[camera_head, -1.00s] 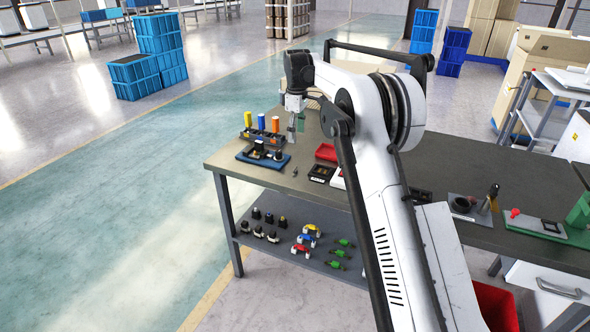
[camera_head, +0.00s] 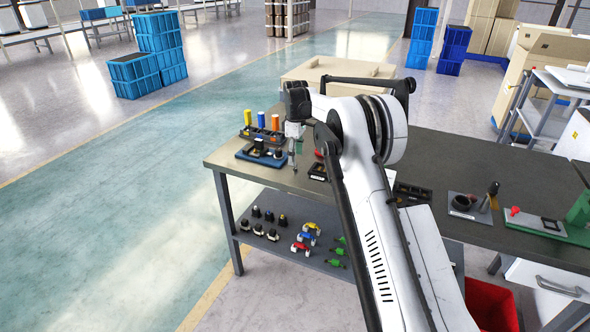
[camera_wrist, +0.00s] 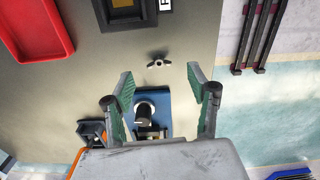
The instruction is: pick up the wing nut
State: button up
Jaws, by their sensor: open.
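The wing nut (camera_wrist: 159,63) is a small dark metal piece with two wings. It lies alone on the grey-beige tabletop in the wrist view, just beyond my fingertips and roughly centred between them. My gripper (camera_wrist: 160,80) is open, with its green-padded fingers spread apart and nothing held between them. In the head view my gripper (camera_head: 293,160) points down above the left part of the table. I cannot make out the wing nut there; the gripper covers that area.
A blue base with a black-and-silver fitting (camera_wrist: 146,110) sits below the fingers. A red tray (camera_wrist: 36,28) and a dark box (camera_wrist: 127,14) stand near the nut. Yellow, blue and orange cylinders (camera_head: 261,119) stand in a holder left of my gripper. The table edge is close.

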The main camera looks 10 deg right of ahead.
aim_at(295, 168)
jog(key=shift+w+a+f, duration=0.1)
jog(key=shift+f, duration=1.1)
jog(key=shift+w+f, duration=0.1)
jog(key=shift+f, duration=1.05)
jog(key=c, duration=1)
